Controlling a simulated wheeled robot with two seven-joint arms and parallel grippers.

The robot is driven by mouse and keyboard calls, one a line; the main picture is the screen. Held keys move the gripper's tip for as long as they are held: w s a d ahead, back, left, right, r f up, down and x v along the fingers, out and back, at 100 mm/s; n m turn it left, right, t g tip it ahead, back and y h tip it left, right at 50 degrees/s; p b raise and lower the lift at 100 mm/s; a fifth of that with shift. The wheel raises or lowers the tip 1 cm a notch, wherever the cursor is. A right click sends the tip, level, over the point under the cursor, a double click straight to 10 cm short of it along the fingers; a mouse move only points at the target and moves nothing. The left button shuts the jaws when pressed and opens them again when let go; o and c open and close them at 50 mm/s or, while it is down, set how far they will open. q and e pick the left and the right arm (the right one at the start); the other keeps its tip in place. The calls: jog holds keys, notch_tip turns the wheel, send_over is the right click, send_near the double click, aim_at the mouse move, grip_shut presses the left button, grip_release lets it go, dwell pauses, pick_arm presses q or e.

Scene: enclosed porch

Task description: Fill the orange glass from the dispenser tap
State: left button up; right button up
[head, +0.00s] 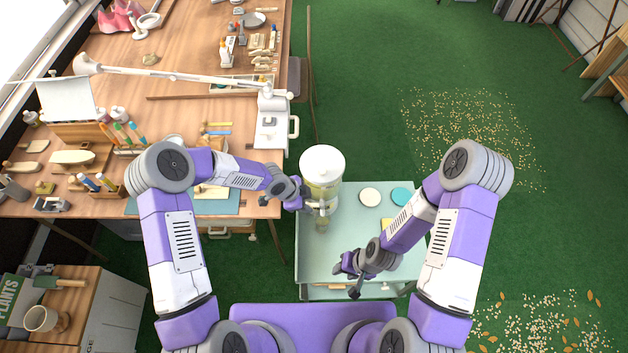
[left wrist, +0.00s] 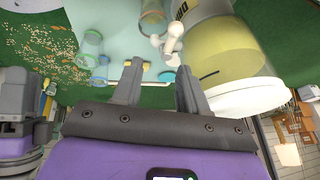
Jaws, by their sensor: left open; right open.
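The drink dispenser (head: 321,170), a clear jar of yellow liquid with a white lid, stands on the pale green cart top. Its white tap (left wrist: 168,40) shows in the left wrist view. A small tan-orange glass (head: 322,224) stands by the tap side; it also shows near the tap in the left wrist view (left wrist: 152,14). I cannot tell if it is exactly under the spout or holds liquid. My left gripper (head: 305,200) is open and empty at the dispenser's left side, near the tap. My right gripper (head: 352,279) is open and empty over the cart's front part.
The cart top (head: 312,262) also holds a white disc (head: 370,197), a teal disc (head: 402,196) and a yellow block (head: 386,224). Clear bluish glasses (left wrist: 90,43) show in the left wrist view. A cluttered wooden workbench (head: 190,110) stands to the left. Green floor lies beyond.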

aim_at(317, 205)
pick_arm(q)
jog(key=shift+m, duration=0.3)
jog(key=shift+w+b+x, duration=0.2)
jog(key=shift+x, duration=0.95)
jog(key=shift+w+b+x, duration=0.15)
jog(key=shift+w+x, duration=0.1)
jog(key=shift+x, duration=0.9)
jog(key=shift+w+b+x, duration=0.2)
jog(key=shift+x, duration=0.95)
jog(key=shift+r, duration=0.15)
jog(key=shift+d, duration=0.1)
grip_shut()
